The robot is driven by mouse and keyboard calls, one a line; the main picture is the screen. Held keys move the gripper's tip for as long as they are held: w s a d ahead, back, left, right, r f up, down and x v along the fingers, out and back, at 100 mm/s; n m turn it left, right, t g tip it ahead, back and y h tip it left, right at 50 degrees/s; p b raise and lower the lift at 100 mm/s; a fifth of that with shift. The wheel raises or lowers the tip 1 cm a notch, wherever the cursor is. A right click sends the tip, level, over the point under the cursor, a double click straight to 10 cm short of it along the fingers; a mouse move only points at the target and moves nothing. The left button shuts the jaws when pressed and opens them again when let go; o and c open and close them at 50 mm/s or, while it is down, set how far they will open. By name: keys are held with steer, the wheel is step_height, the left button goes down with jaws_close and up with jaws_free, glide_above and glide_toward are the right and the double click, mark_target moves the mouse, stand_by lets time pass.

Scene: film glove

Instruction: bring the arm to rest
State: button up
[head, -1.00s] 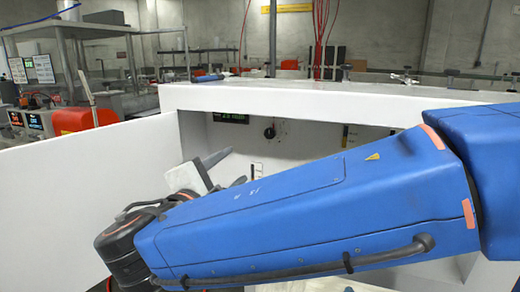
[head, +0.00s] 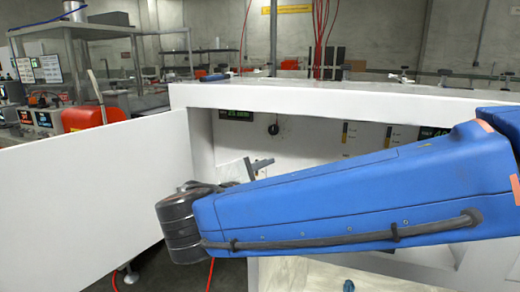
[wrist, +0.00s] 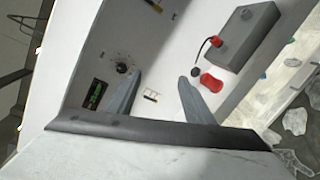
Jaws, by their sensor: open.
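My gripper (wrist: 157,95) shows in the wrist view as two grey fingers set apart, with nothing between them. In the head view my gripper (head: 255,168) is small and partly hidden behind my blue arm, in front of the open white cabinet (head: 350,97). The wrist view looks toward the cabinet's white back wall (wrist: 150,55), with a dark knob, a green display (wrist: 95,94) and small labels on it. I cannot tell how far the fingertips are from that wall.
An open white door panel (head: 80,190) stands left of the cabinet. The wrist view shows a grey box (wrist: 240,35), a red object (wrist: 212,82) and several clear film-like pieces (wrist: 295,120) to the right. Benches with equipment (head: 100,65) stand behind.

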steer(key=s+d+f+m+g, duration=0.1)
steer(key=d+f+m+g, duration=0.3)
steer(key=d, duration=0.6)
steer(key=s+d+f+m+g, duration=0.25)
steer(key=d+f, duration=0.35)
steer(key=d, duration=0.3)
steer(key=s+d+f+m+g+y, duration=0.2)
steer(key=s+d+f+m+y, duration=0.5)
steer(key=s+f+m, duration=0.3)
steer(key=shift+s+d+f+m+g, duration=0.15)
steer(key=shift+s+d+m+g, duration=0.25)
steer(key=shift+s, duration=1.3)
